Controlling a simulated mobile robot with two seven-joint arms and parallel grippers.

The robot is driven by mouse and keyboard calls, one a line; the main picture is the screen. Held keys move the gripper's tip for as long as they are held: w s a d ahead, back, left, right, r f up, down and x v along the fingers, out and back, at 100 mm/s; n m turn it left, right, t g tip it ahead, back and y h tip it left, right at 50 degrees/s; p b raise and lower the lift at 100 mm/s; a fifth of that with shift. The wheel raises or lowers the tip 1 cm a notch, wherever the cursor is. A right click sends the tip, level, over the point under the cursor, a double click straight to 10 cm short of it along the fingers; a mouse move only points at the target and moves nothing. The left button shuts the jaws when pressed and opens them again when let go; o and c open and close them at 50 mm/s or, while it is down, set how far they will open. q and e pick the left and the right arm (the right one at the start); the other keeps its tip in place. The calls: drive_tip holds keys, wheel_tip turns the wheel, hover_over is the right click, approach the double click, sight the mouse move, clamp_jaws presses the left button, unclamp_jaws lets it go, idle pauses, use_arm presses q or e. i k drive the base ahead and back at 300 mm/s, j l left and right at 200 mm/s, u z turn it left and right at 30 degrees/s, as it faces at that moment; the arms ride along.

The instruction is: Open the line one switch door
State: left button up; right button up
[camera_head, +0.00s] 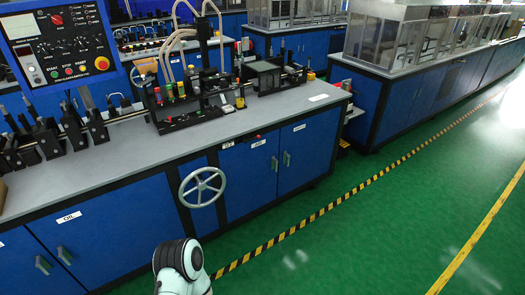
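The near machine bench has blue cabinet doors along its front, and all that I see look shut. One door (305,155) at the right end has a small white label too small to read and a grey handle (286,158). The door to its left (247,180) has a label that seems to read AIR and its own handle (274,164). A door labelled OIL (90,235) is at the lower left. I cannot tell from the labels which one is the switch door. Neither gripper shows; only a white and black link of my arm is at the bottom.
A grey handwheel (202,187) sticks out from the bench front between the doors. A control panel (62,42) stands at the upper left. Another enclosed machine line (410,90) is at the back right. The green floor (360,235) right of the bench is clear.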

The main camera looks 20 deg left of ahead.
sight(310, 142)
drive_tip(key=u, duration=0.95)
drive_tip(key=i+l+u, duration=0.35)
drive_tip(key=u, duration=0.15)
drive_tip(key=i+l+u, duration=0.25)
drive_tip(key=l+u, duration=0.2)
drive_tip(key=i+l+u, duration=0.1)
drive_tip(key=l, duration=0.25)
drive_tip(key=i+l+u, duration=0.15)
drive_tip(key=l, duration=0.15)
drive_tip(key=i+l+u, duration=0.1)
drive_tip(key=l, duration=0.25)
drive_tip(key=i+l, duration=0.1)
drive_tip(key=l, duration=0.3)
drive_tip(key=i+l, duration=0.1)
drive_tip(key=l, duration=0.35)
drive_tip(key=i+l, duration=0.15)
drive_tip(key=l, duration=0.25)
drive_tip(key=i+l, duration=0.1)
drive_tip(key=l, duration=0.35)
drive_tip(key=u, duration=0.05)
